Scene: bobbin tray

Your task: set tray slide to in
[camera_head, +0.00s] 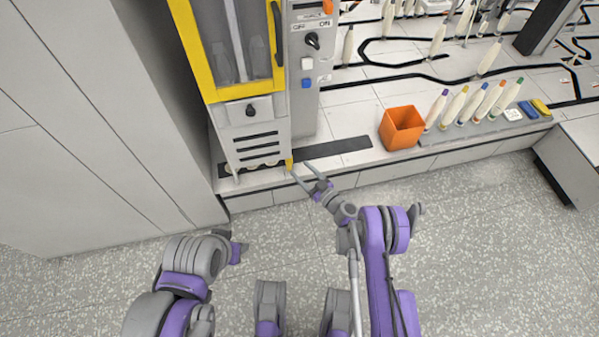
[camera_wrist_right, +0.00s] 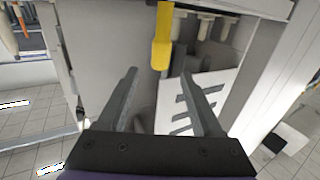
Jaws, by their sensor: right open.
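The machine (camera_head: 250,110) with the yellow-framed window stands at the left of the bench. A yellow tab (camera_head: 289,163), apparently the tray slide's handle, hangs at its lower right front corner. The tab also shows in the right wrist view (camera_wrist_right: 162,52), with pale bobbin ends behind it. The tray itself is mostly hidden. My right gripper (camera_head: 300,170) is open and empty, its fingertips close to the tab. In the right wrist view the tab lies between and just beyond the fingers (camera_wrist_right: 159,74).
An orange bin (camera_head: 402,128) stands on the bench right of the machine, with several colour-tipped bobbins (camera_head: 480,103) beyond it. A tall grey cabinet (camera_head: 80,130) closes off the left. The speckled floor in front of the bench is clear.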

